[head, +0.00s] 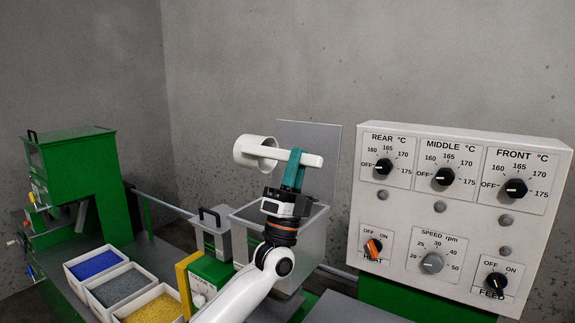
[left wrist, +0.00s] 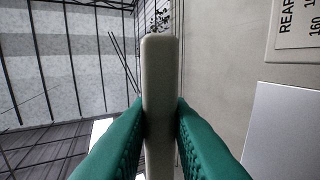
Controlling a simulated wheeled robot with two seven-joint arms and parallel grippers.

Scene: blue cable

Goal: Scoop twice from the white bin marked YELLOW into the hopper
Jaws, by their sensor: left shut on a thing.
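My left gripper (head: 294,170) is shut on the handle of a white scoop (head: 252,151). The handle also shows between the teal fingers in the left wrist view (left wrist: 160,100). The scoop is raised above the open grey metal hopper (head: 315,222), its cup lying on its side to the left of the fingers. I cannot see whether granules are in the cup. The white bin with yellow granules (head: 118,318) is at the lower left, partly cut off by the frame; no label on it is readable. My right gripper is not in view.
White bins of blue granules (head: 68,268) and grey granules (head: 88,292) stand beside the yellow one. A grey lidded box (head: 207,238) is left of the hopper, whose raised lid (head: 312,148) stands behind. A control panel (head: 455,210) with knobs stands at right.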

